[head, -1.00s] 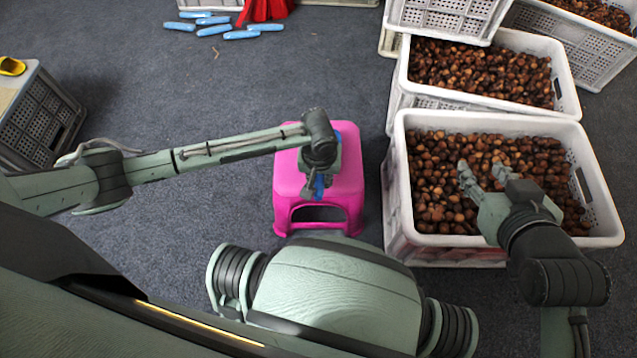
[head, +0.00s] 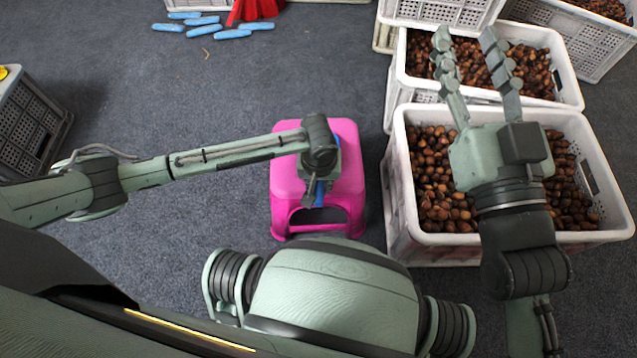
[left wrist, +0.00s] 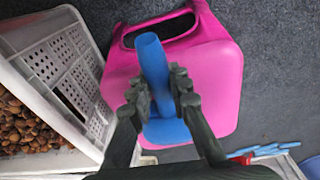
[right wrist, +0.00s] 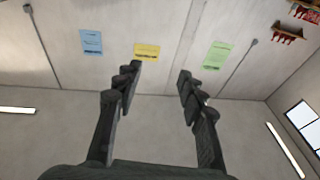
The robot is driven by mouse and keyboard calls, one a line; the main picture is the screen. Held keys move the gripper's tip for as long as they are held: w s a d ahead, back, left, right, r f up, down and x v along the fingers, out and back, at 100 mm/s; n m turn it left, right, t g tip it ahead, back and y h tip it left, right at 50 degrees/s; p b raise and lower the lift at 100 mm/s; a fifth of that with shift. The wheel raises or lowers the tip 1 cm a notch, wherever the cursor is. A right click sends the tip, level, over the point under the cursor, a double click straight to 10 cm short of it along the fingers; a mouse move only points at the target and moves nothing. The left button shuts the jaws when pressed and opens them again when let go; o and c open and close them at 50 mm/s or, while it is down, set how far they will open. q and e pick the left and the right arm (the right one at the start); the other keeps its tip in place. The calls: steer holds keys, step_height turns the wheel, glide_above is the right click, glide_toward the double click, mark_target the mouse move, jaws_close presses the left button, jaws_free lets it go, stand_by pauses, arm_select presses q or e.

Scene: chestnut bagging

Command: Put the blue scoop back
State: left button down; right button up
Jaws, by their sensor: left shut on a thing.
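The blue scoop (left wrist: 154,72) is in my left gripper (left wrist: 160,97), whose fingers are closed around its handle, in the left wrist view. In the head view the scoop (head: 320,194) is mostly hidden by my left gripper (head: 317,190). It is over the pink stool (head: 345,150); whether it touches the seat I cannot tell. My right gripper (head: 468,65) is open and empty, raised above the crates of chestnuts, with its fingers spread. In the right wrist view this gripper (right wrist: 158,85) has nothing between its fingers and faces a wall.
A white crate (head: 400,190) of chestnuts stands right of the stool, with another chestnut crate (head: 572,85) behind it. Several blue packets (head: 200,31) lie on the floor beside red bags (head: 255,12). A grey crate (head: 35,120) is at the left. Floor left of the stool is clear.

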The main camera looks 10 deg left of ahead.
arm_select(q)
steer(key=shift+f, duration=0.1)
arm_select(e)
steer(key=shift+f, duration=0.1)
arm_select(q)
steer(key=c, duration=1.4)
jaws_free()
steer(key=shift+c, duration=0.2)
arm_select(e)
steer(key=shift+f, duration=0.1)
